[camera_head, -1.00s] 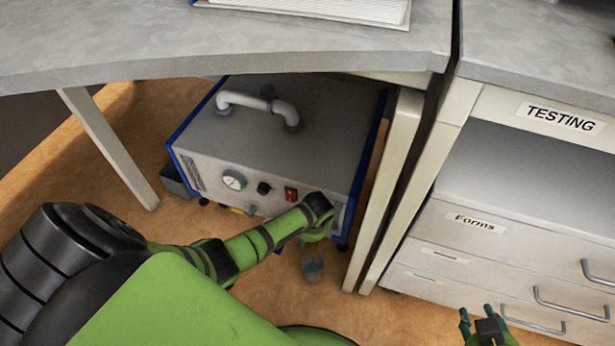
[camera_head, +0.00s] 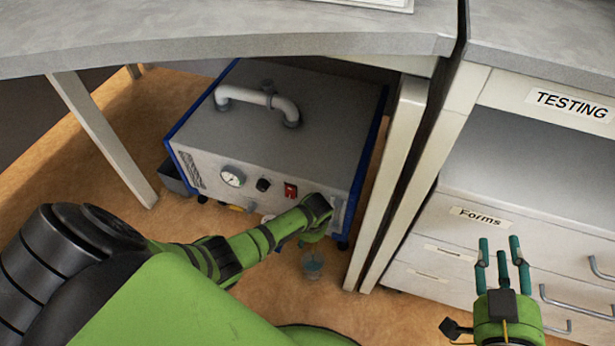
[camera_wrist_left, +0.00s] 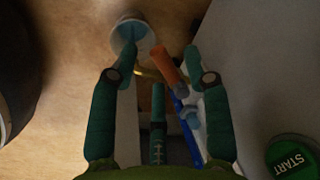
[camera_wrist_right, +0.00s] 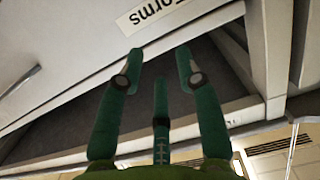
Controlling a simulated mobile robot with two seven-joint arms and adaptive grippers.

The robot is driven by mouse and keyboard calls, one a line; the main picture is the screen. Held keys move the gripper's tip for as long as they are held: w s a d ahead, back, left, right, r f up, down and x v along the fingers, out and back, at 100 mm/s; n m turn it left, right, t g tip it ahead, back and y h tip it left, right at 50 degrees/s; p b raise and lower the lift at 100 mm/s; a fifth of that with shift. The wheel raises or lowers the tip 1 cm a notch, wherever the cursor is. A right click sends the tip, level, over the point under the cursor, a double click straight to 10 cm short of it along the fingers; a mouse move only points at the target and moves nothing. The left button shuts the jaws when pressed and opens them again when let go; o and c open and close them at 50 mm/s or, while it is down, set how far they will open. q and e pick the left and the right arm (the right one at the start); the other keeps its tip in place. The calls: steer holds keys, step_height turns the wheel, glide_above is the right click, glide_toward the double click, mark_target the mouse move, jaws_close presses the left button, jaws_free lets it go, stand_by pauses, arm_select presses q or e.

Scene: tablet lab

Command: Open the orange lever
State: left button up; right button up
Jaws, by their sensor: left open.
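The orange lever (camera_wrist_left: 167,65) shows in the left wrist view, joined to a blue and silver valve part (camera_wrist_left: 187,112). It lies between the open fingers of my left gripper (camera_wrist_left: 160,60), closer to the right finger. I cannot tell whether it touches them. In the head view my left gripper (camera_head: 314,236) is low in front of the grey machine (camera_head: 285,165), and the lever is not clearly visible there. My right gripper (camera_head: 500,250) is open and empty in front of the drawers; it also shows in the right wrist view (camera_wrist_right: 158,58).
The drawer cabinet (camera_head: 450,245) stands on the right. A green START button (camera_wrist_left: 291,158) shows in the left wrist view.

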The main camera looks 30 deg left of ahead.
arm_select(q)
jaws_close()
